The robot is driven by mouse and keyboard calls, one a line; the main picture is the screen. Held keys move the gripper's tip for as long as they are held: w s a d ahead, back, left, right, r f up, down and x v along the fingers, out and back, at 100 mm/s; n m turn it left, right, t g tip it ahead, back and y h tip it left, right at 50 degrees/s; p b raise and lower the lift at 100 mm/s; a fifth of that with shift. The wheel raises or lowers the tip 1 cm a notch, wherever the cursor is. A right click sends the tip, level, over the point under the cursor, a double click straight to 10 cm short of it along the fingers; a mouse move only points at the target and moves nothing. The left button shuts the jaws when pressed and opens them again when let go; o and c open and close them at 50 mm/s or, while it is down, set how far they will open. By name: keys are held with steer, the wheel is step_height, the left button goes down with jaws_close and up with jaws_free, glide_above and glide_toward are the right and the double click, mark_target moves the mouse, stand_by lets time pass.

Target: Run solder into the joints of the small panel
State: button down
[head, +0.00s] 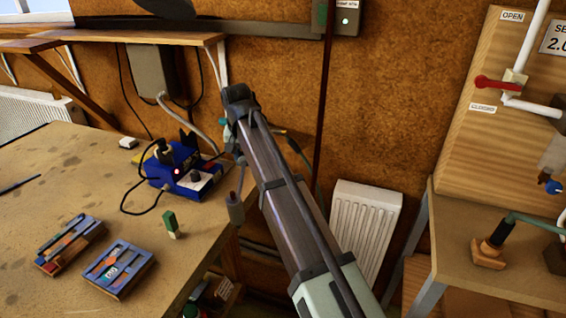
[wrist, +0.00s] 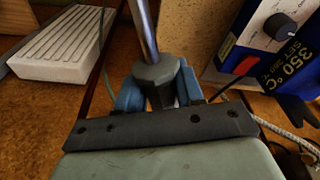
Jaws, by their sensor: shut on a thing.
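My gripper (wrist: 160,92) is shut on a dark grey collar of a metal-shafted tool (wrist: 146,35); its blue fingers sit on either side. I cannot tell what tool it is. In the head view my gripper (head: 230,132) is partly hidden by my arm, off the bench's right edge. The blue soldering station (head: 188,172) stands on the bench to its left, with a red light and a knob. It also shows in the wrist view (wrist: 275,35), marked 350 °C. Two flat blocks with coloured pieces, one left (head: 70,245) and one right (head: 118,268), lie at the front; I cannot tell whether either is the panel.
A small green and pale object (head: 171,224) stands on the bench (head: 95,180) between the blocks and station. A black cable loops at the station's left. A white radiator (head: 362,232) is on the wall. A second table (head: 455,240) with pipework stands at right.

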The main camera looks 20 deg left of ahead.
steer(key=s+a+r+n, duration=0.1)
steer(key=s+a+r, duration=0.2)
steer(key=s+a, duration=0.95)
steer(key=s+a+r+n, duration=0.1)
steer(key=s+a+r, duration=0.1)
steer(key=s+a, duration=1.05)
steer(key=w+a+f, duration=0.3)
steer(key=f, duration=0.2)
steer(key=shift+w+a+f+y, duration=0.25)
steer(key=shift+a+f+y, duration=0.05)
steer(key=shift+f+y, duration=0.1)
steer(key=shift+s+f, duration=0.1)
steer(key=shift+f, duration=0.45)
stand_by(1.3)
stand_by(1.2)
steer(key=w+v, duration=0.1)
steer(key=v, duration=0.5)
steer(key=shift+a, duration=0.25)
stand_by(0.4)
steer(key=shift+r, duration=0.1)
